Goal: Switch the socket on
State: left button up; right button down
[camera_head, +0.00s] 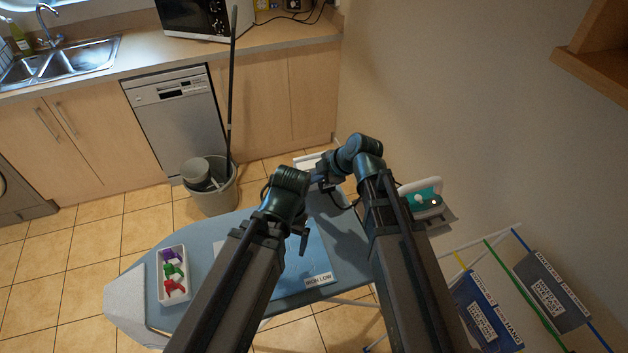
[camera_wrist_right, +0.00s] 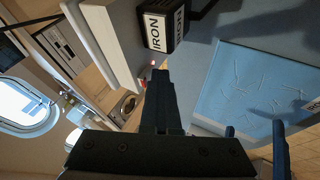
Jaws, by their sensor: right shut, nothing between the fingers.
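A white strip (camera_head: 307,160), which looks like the socket, shows behind my right wrist at the far end of the ironing board. In the right wrist view it is a long white bar (camera_wrist_right: 100,42), with a small glowing red spot (camera_wrist_right: 153,63) near its end. A black block labelled "IRON" (camera_wrist_right: 165,27) sits beside it. My right gripper (camera_wrist_right: 157,75) is shut and empty, its tips close below the red spot; contact cannot be told. The switch itself is hidden or too small to make out. My left gripper (camera_head: 303,240) hangs over the board, its jaws unclear.
The ironing board (camera_head: 225,235) carries a blue cloth (camera_head: 315,255) marked "IRON LOW" and a white tray (camera_head: 173,290) with coloured items. A teal iron (camera_head: 420,195) stands right of my right arm.

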pick_arm(q)
jog(key=shift+p, duration=0.4)
pick_arm(e)
jog(key=shift+r, duration=0.1)
pick_arm(q)
jog(key=shift+r+p, duration=0.75)
jog(key=shift+p, duration=0.05)
pick_arm(e)
jog(key=shift+w+r, duration=0.1)
jog(key=shift+r, duration=0.6)
jog(key=shift+s, duration=0.2)
